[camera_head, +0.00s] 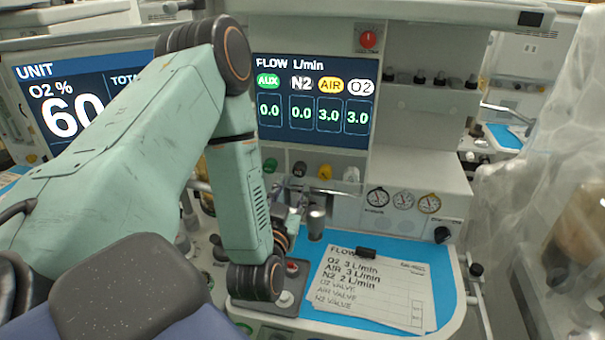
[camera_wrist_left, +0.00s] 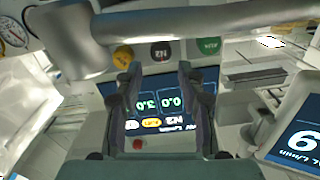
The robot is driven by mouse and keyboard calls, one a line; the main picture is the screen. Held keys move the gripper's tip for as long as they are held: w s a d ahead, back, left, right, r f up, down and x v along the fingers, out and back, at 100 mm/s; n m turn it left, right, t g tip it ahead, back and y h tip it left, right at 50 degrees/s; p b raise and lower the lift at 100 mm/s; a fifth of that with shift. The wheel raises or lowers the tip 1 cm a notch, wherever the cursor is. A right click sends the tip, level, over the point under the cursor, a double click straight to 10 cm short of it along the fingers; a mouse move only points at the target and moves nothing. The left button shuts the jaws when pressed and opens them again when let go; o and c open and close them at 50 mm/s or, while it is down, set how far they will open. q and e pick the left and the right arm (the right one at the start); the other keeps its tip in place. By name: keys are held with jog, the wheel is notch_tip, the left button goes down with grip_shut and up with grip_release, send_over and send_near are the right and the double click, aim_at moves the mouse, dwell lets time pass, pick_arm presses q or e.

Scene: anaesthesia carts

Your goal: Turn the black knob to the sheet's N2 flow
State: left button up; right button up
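The black N2 knob (camera_head: 299,169) is in the row below the flow display (camera_head: 315,100), between the green and yellow knobs. The display reads N2 0.0, AIR 3.0 and O2 3.0. The sheet (camera_head: 372,292) on the blue worktop reads O2 3, AIR 3 and N2 2 L/min. My left gripper (camera_head: 286,215) is below the knobs, partly hidden by my arm. In the left wrist view its fingers (camera_wrist_left: 160,70) are open and empty. The black knob (camera_wrist_left: 160,51) shows beyond the gap between the tips, apart from them. My right gripper is not in view.
Green (camera_head: 269,165), yellow (camera_head: 324,172) and white (camera_head: 351,175) knobs flank the black one. A thick grey metal bar (camera_wrist_left: 190,27) crosses the top of the left wrist view. Round gauges (camera_head: 403,200) are at the right. A clear plastic drape (camera_head: 535,220) hangs far right.

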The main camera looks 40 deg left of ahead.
aim_at(299, 173)
pick_arm(q)
jog(key=x, duration=0.6)
jog(key=shift+w+a, duration=0.25)
jog(key=shift+w, duration=0.05)
jog(key=shift+s+d+r, duration=0.15)
jog(key=shift+s+r, duration=0.1)
jog(key=shift+s, duration=0.05)
jog(key=shift+c, duration=0.2)
jog(key=shift+w+f, duration=0.2)
jog(key=shift+w, duration=0.1)
jog(key=c, duration=0.5)
grip_shut()
